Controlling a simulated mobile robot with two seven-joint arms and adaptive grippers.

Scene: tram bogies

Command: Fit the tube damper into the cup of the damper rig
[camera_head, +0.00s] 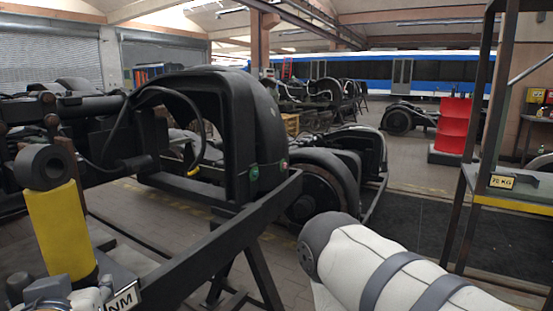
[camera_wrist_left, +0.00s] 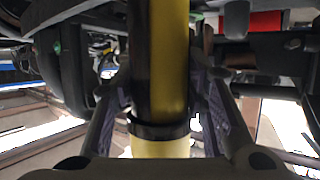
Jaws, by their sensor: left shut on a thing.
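The tube damper (camera_head: 60,230) is a yellow cylinder with a dark ring eye on top. It stands nearly upright, leaning slightly, at the lower left of the head view. My left gripper (camera_head: 66,288) is shut around its lower part. In the left wrist view the yellow tube (camera_wrist_left: 168,60) runs between the two fingers, with a black collar and a paler yellow part below. A dark frame (camera_head: 205,250) with a white label ending in "NM" stands just right of the damper; it may be part of the rig. I cannot make out the cup. My right gripper is out of view.
My white right arm (camera_head: 390,265) fills the lower right. A black arched bogie part (camera_head: 240,120) stands behind the frame. Open floor lies between.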

